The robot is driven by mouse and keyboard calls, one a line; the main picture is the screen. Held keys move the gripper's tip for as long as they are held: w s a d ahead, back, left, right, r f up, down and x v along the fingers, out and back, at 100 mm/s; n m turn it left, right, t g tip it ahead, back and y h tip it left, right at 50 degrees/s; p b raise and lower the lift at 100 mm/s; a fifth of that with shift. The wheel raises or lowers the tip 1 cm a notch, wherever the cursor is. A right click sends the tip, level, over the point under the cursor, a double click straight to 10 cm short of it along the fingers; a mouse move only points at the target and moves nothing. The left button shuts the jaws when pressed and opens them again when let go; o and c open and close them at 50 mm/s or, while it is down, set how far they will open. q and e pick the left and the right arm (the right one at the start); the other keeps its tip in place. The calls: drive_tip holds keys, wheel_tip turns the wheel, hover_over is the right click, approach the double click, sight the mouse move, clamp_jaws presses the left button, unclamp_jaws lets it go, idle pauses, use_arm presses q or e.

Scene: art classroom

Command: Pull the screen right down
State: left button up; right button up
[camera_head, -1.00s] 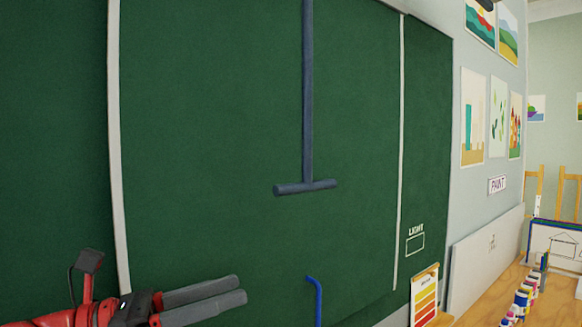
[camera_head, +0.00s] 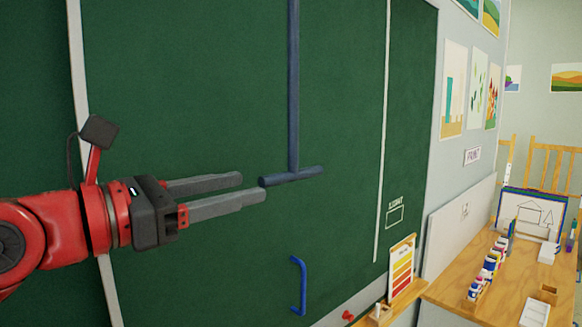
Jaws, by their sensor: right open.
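A dark blue T-shaped pull handle (camera_head: 305,174) hangs at the end of a long blue rod (camera_head: 294,80) in front of a green board (camera_head: 190,90). The rod runs up out of the picture, and no separate screen edge is seen above.
A blue bracket-shaped handle (camera_head: 301,287) is on the board below. Pale vertical strips (camera_head: 382,130) cross the board. A colour chart (camera_head: 401,268) stands at its lower right. A wooden table (camera_head: 505,280) with paint bottles (camera_head: 488,268) is at the right.

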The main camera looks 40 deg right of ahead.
sight(289, 178)
drive_tip(key=d+p, duration=0.1)
drive_tip(key=d, duration=0.2)
drive_tip(key=d+p, duration=0.1)
drive_tip(key=d, duration=0.2)
drive_tip(key=d+p, duration=0.1)
drive_tip(key=d, duration=0.2)
drive_tip(key=shift+w+d, duration=0.25)
drive_tip(key=shift+d, duration=0.05)
drive_tip(key=shift+w, duration=0.1)
clamp_jaws()
idle(0.8)
